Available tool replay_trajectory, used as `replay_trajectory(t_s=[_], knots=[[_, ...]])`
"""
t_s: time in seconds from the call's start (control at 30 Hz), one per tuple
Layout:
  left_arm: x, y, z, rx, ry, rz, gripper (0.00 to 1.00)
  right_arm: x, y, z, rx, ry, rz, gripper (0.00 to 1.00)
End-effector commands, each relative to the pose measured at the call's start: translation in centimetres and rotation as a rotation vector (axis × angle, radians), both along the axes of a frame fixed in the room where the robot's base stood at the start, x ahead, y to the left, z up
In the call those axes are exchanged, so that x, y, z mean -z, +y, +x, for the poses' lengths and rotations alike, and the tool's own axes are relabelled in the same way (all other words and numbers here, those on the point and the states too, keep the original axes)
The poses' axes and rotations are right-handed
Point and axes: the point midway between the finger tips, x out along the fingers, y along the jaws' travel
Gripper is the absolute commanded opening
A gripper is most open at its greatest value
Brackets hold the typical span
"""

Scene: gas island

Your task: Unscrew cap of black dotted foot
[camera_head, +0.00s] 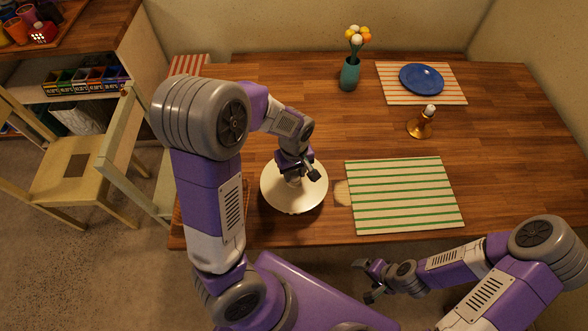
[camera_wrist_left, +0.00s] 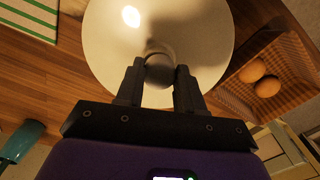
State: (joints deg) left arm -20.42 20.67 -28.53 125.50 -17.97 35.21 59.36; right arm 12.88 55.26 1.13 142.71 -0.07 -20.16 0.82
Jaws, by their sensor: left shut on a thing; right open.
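A round cream-white disc-shaped thing (camera_head: 284,200) is on the table's near left part; it fills the upper middle of the left wrist view (camera_wrist_left: 185,35). A small round greyish knob (camera_wrist_left: 158,68) is at its middle. My left gripper (camera_head: 299,178) is over the disc, pointing down, with its two fingers (camera_wrist_left: 157,82) shut on the knob from both sides. My right gripper (camera_head: 371,281) is open and empty in front of the table's near edge. I cannot make out a black dotted foot; anything under the disc is hidden.
A green-striped placemat (camera_head: 405,195) lies right of the disc. A basket (camera_wrist_left: 289,67) with two brown eggs is beside the disc.

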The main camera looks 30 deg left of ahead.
Motion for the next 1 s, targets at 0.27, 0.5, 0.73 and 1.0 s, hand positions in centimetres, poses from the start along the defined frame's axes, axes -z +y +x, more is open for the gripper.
replay_trajectory(t_s=[0.27,0.5,0.73,1.0], knots=[[0.0,0.0,0.0,-0.047,0.001,-0.001,0.03,-0.1,0.0,0.0,0.0,0.0,0.0,0.87],[-0.2,-0.1,0.0,-0.214,0.003,0.001,0.03,-1.2,0.0,0.0,0.0,0.0,0.0,0.87],[0.0,-0.1,0.1,-0.407,0.001,0.0,0.03,-2.0,0.0,0.0,0.0,0.0,0.0,0.87],[0.0,-0.1,0.1,-0.433,0.002,0.0,0.03,-2.2,0.0,0.0,0.0,0.0,0.0,0.87]])
